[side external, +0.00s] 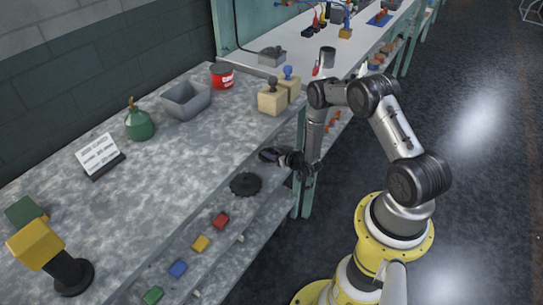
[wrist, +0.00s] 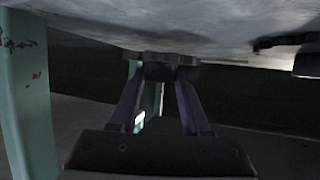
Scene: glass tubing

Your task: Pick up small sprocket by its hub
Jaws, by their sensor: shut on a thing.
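The small sprocket (wrist: 170,57) is a dark toothed piece, seen between the far ends of my fingers in the wrist view. My gripper (wrist: 162,82) is shut on it, with the two fingers closing in from left and right at its hub. In the side view my gripper (side external: 285,159) is low at the bench's front edge, and the dark small sprocket (side external: 268,154) shows at its tip. The sprocket is at or very close to the bench top; I cannot tell whether it touches.
A larger black sprocket (side external: 245,184) lies flat on the bench (side external: 190,160) just nearer the camera. Coloured blocks (side external: 201,243) sit along the front ledge. Wooden blocks (side external: 271,100), a grey bin (side external: 186,99) and a red can (side external: 222,75) stand farther back. The bench middle is clear.

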